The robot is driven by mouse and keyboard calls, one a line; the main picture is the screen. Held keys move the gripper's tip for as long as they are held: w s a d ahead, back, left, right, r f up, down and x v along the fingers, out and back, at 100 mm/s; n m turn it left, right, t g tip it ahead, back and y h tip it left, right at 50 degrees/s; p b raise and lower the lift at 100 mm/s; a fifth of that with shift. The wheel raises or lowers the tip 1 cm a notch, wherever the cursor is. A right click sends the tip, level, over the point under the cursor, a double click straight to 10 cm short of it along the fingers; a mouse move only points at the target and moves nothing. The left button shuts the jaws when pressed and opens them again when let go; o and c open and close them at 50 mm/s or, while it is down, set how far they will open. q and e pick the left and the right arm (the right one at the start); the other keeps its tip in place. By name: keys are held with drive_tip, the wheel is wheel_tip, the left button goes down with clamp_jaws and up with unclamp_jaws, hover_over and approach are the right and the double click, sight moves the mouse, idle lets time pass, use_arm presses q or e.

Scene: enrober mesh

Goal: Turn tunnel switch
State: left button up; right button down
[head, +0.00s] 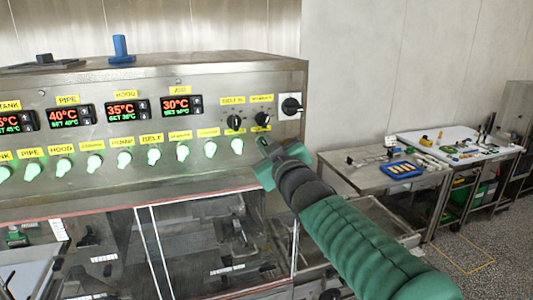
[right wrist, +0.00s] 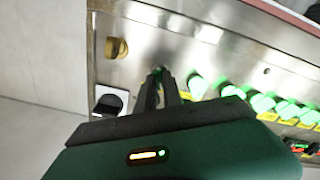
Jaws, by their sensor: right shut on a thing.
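A row of green-lit switches (head: 237,146) runs along the steel control panel (head: 80,82), each under a small yellow label. The labels at the right end are too small to read, so I cannot confirm which is the tunnel switch. My right gripper (head: 266,160) is at the right end of this row. In the right wrist view its dark fingers (right wrist: 163,80) are shut on the end switch (right wrist: 157,70), which they mostly hide. The neighbouring green switches (right wrist: 197,86) stand free beside the fingers. My left gripper is not in view.
Two black knobs (head: 234,122) and a black rotary switch (head: 291,105) sit above the gripper. A brass-coloured knob (right wrist: 116,47) is close by in the wrist view. Red-digit displays (head: 127,109) line the panel. A side table (head: 362,177) with a blue tray (head: 401,170) stands right.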

drive_tip(key=shift+w+f+n, duration=0.1)
drive_tip(key=shift+f+n, duration=0.2)
drive_tip(key=shift+f, duration=0.2)
drive_tip(key=c, duration=1.6)
unclamp_jaws()
drive_tip(key=shift+o, duration=0.6)
drive_tip(key=shift+r, duration=0.3)
drive_tip(key=b+v, duration=0.7)
drive_tip(key=v, duration=0.9)
drive_tip(key=shift+d, duration=0.15)
